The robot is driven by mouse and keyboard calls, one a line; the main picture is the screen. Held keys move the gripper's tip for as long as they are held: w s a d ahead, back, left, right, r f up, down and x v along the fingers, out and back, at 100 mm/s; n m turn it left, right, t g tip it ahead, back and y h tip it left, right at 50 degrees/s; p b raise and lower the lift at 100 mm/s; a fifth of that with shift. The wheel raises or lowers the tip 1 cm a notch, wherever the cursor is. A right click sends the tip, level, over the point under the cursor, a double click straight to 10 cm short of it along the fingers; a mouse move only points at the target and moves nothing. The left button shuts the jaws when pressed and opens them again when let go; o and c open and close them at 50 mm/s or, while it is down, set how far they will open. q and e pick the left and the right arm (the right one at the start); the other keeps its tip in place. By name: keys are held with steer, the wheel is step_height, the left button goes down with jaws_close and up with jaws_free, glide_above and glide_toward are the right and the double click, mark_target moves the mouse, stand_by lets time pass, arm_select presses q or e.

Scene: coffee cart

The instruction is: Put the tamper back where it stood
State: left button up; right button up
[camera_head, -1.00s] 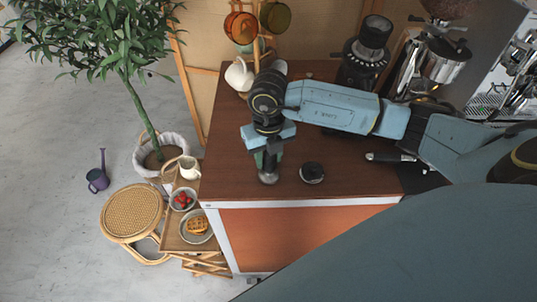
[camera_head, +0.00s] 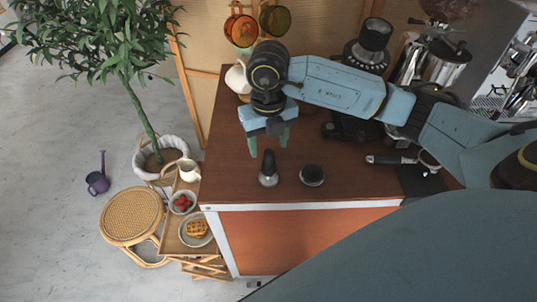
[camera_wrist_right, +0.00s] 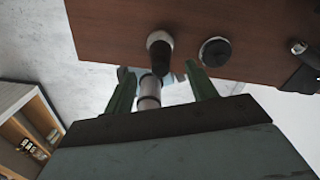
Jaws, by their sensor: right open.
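The tamper (camera_head: 268,172), with a dark handle and a silver base, stands upright on the brown cart top near its front left corner. It also shows in the right wrist view (camera_wrist_right: 160,55), beyond the fingers. My right gripper (camera_head: 268,146) is open and empty, with its green fingers apart just behind and above the tamper handle. In the right wrist view the gripper (camera_wrist_right: 162,85) has clear space between its fingers and the tamper. My left gripper is not in view.
A round black puck (camera_head: 312,175) sits right of the tamper. A portafilter (camera_head: 390,159) lies further right, and the grinder (camera_head: 368,45) stands behind. A white jug (camera_head: 238,77) is at the back left. The cart's front edge (camera_head: 310,204) is close to the tamper.

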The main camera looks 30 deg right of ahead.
step_height(320, 180, up, 6)
stand_by(0.7)
